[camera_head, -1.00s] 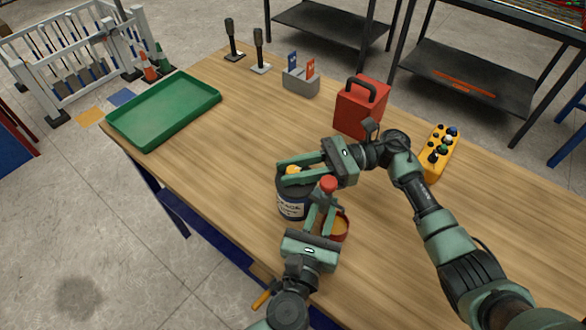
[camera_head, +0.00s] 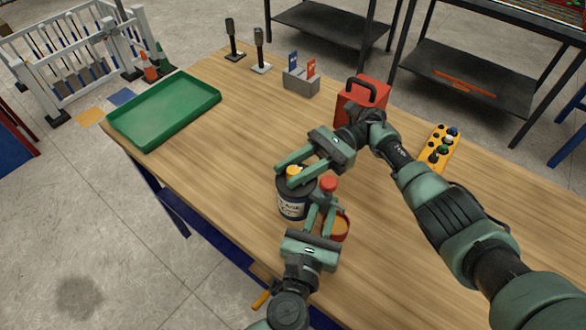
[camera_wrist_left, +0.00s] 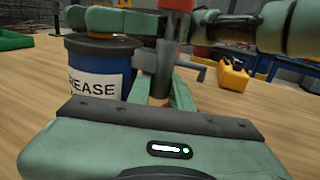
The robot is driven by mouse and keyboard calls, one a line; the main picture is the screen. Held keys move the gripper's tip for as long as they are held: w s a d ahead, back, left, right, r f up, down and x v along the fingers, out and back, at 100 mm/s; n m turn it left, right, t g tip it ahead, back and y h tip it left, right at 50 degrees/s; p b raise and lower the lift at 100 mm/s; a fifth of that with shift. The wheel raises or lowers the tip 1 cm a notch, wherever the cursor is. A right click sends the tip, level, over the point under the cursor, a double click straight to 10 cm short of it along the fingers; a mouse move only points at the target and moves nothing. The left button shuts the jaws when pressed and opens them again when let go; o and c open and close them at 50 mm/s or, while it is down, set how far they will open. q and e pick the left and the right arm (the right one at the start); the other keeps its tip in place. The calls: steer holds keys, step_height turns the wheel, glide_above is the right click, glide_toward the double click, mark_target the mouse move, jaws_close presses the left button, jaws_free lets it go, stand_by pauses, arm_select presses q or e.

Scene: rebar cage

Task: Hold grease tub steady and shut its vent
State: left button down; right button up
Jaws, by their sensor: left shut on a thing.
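The dark grease tub (camera_head: 292,207) with a white label stands upright on the table; its label shows in the left wrist view (camera_wrist_left: 98,85). A yellow cap (camera_head: 293,172) is on its top. My right gripper (camera_head: 283,177) has its fingers on either side of this cap; whether they press on it is unclear. My left gripper (camera_head: 322,205) is shut on a red-topped post (camera_head: 328,183) just right of the tub. The fingers hide part of the post, and I cannot tell whether it joins the tub. The post also shows in the left wrist view (camera_wrist_left: 178,6).
A red dish (camera_head: 345,228) with orange contents is beside my left gripper. A red box (camera_head: 350,103) with a black handle is behind my right arm. A yellow control box (camera_head: 436,158) stands to the right. A green tray (camera_head: 165,112) is at the far left. The table's left middle is clear.

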mark_target(293, 169)
steer(key=shift+o, duration=0.9)
step_height(293, 169, up, 10)
arm_select(q)
steer(key=c, duration=1.2)
jaws_free()
